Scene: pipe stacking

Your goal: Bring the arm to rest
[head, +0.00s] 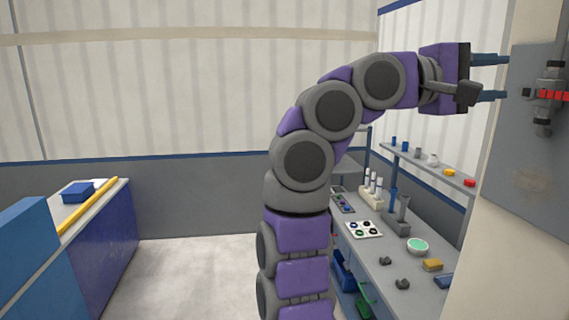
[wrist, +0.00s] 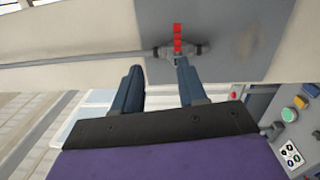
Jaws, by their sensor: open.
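My arm rises in the middle of the head view and bends to the right. My gripper (head: 490,77) is at its end, pointing right toward a grey wall panel (head: 525,170). Its two blue fingers are spread apart with nothing between them. A pipe fitting with a red handle (head: 551,95) is on the panel, just beyond the fingers. In the wrist view my gripper (wrist: 157,80) is also open. The red-handled fitting (wrist: 178,45) shows there past the right fingertip. I cannot tell whether that fingertip touches it.
A workbench (head: 375,240) with several small parts stands below the arm at right, with a shelf (head: 430,165) above it. A blue bench (head: 105,235) with a yellow bar (head: 88,206) and a blue box (head: 78,192) is at left. The floor between (head: 190,270) is clear.

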